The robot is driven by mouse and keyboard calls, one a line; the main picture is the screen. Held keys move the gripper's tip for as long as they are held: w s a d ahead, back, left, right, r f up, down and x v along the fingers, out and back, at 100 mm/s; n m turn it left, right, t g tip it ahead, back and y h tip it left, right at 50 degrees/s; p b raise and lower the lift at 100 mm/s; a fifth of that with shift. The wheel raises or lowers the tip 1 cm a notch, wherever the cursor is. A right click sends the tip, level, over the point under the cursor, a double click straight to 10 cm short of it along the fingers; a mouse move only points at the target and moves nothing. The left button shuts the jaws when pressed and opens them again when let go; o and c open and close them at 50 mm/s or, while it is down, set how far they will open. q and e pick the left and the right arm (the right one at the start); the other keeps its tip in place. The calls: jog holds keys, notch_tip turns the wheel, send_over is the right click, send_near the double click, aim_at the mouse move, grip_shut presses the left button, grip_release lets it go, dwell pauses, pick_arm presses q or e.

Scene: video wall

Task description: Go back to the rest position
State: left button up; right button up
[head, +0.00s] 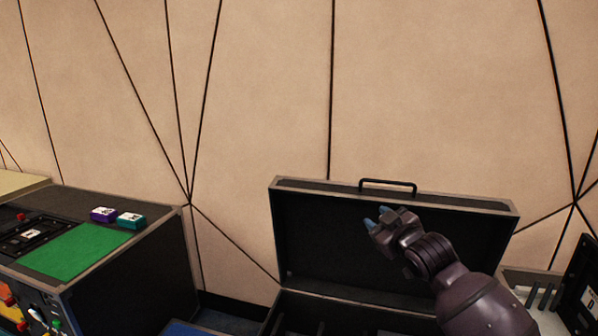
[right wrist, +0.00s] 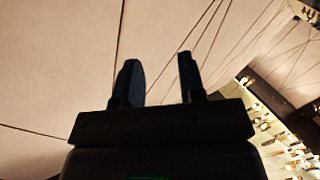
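My right gripper (head: 377,220) is raised in front of the open lid of a black case in the head view. Its two blue-tipped fingers point up and to the left. In the right wrist view the two dark fingers (right wrist: 160,85) stand apart with a clear gap, and only the wall shows between them. The gripper holds nothing. My left gripper and left arm are in neither view.
The open black case (head: 395,205) stands against the panelled wall, its interior partly hidden. A console at left carries a green mat (head: 75,249), a purple block (head: 104,214) and a teal block (head: 131,220). Black equipment (head: 578,285) stands at far right.

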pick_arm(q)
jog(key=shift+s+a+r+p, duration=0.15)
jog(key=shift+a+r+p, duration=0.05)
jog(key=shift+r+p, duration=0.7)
pick_arm(e)
jog(key=s+d+f+m+g+h, duration=0.1)
jog(key=s+d+f+m, duration=0.1)
jog(key=s+f, duration=0.8)
jog(key=s+d+f+m+g+h, duration=0.2)
jog(key=s+f, duration=0.9)
jog(key=s, duration=0.8)
jog(key=s+d+f+m+g+h, duration=0.2)
jog(key=s+d+f+m, duration=0.2)
jog(key=s+f, duration=0.6)
jog(key=s+d, duration=0.1)
jog(key=s, duration=0.4)
jog(key=shift+s+f, duration=0.25)
jog(key=shift+s, duration=0.05)
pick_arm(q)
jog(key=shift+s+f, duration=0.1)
